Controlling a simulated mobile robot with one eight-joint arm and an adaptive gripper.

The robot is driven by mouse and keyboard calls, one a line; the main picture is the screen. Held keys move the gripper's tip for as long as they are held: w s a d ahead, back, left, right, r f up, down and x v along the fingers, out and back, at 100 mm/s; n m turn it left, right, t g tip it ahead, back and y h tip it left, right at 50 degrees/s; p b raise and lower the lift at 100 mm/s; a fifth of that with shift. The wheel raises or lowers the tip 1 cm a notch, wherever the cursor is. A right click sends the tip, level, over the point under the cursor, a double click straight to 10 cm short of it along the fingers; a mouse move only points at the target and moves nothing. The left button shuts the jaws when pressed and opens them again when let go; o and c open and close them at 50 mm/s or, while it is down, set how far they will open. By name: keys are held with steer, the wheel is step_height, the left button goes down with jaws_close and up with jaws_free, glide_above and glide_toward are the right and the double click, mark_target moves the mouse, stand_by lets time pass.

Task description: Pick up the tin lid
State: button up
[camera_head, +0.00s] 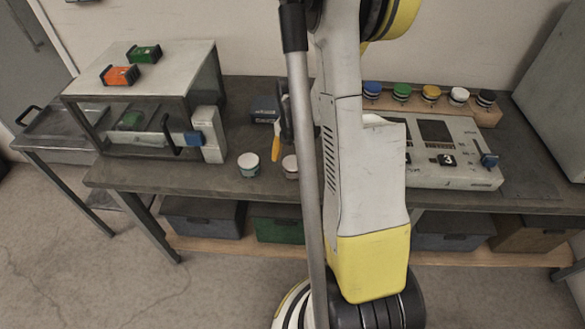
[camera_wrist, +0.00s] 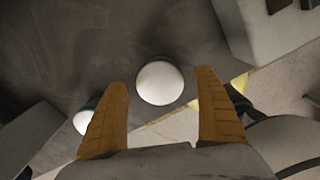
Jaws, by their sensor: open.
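Two small tins with pale round lids stand on the workbench. The left tin's lid (camera_head: 249,159) and the right tin's lid (camera_head: 290,162) show in the head view, the right one partly behind my arm. In the wrist view, one pale round lid (camera_wrist: 159,83) lies between the fingertips in the picture. Another pale round top (camera_wrist: 84,122) is partly behind the left finger. My gripper (camera_wrist: 162,80) is open and empty, with no visible contact. In the head view an orange finger (camera_head: 277,141) shows above the bench between the tins; the rest is mostly hidden.
A cabinet (camera_head: 140,75) with green and orange blocks on top stands left of the tins. A control panel (camera_head: 455,170) with a blue-handled lever is to the right. A row of coloured knobs stands behind it. The bench's front edge (camera_head: 220,198) is close to the tins.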

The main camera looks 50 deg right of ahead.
steer(key=shift+f, duration=0.15)
steer(key=c, duration=1)
steer(key=shift+c, duration=0.2)
